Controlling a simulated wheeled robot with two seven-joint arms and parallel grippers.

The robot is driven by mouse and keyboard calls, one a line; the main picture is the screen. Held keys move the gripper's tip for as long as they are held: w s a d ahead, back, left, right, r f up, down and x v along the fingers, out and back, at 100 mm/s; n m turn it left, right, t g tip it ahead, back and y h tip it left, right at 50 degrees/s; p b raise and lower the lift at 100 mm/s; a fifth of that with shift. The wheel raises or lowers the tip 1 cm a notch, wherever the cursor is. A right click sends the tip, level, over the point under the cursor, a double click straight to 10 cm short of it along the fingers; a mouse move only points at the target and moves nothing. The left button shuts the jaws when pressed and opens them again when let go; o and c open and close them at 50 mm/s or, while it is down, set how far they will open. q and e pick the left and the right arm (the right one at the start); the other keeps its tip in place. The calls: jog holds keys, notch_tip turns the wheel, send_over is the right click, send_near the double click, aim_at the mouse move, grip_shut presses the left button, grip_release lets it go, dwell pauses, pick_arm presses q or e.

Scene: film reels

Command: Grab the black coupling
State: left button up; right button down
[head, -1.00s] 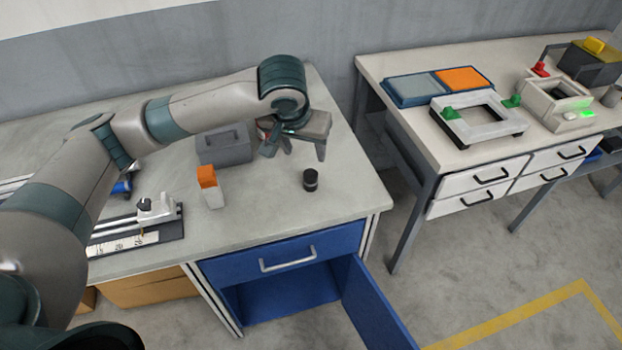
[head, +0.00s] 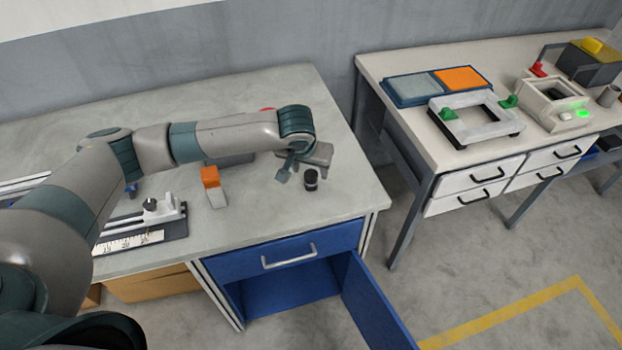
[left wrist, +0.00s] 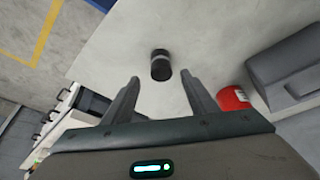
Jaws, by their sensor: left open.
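The black coupling (head: 311,181) is a small dark cylinder with a lighter band, standing upright on the grey workbench (head: 260,215) near its right end. It also shows in the left wrist view (left wrist: 160,65), ahead of the fingertips and roughly centred between them. My left gripper (head: 300,172) is open and empty, low over the bench just behind and left of the coupling, with a gap left in the wrist view. In the wrist view both fingers (left wrist: 160,82) are spread apart. My right gripper is not in view.
An orange and white block (head: 214,188) stands left of the coupling. A grey case (left wrist: 290,70) and a red cylinder (left wrist: 233,98) lie beside my gripper. A blue cabinet door (head: 375,305) hangs open below the bench. The bench front is clear.

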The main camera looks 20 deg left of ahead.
aim_at(311, 175)
pick_arm(q)
jog(key=shift+w+f+p, duration=0.15)
jog(key=shift+f+p, duration=0.3)
jog(key=shift+p, duration=0.1)
jog(key=p+x, duration=0.1)
jog(key=x, duration=0.2)
jog(key=shift+a, duration=0.15)
jog(key=shift+w+f+p, duration=0.2)
jog(key=shift+f+p, duration=0.1)
jog(key=shift+f, duration=0.3)
jog(key=c, duration=1.2)
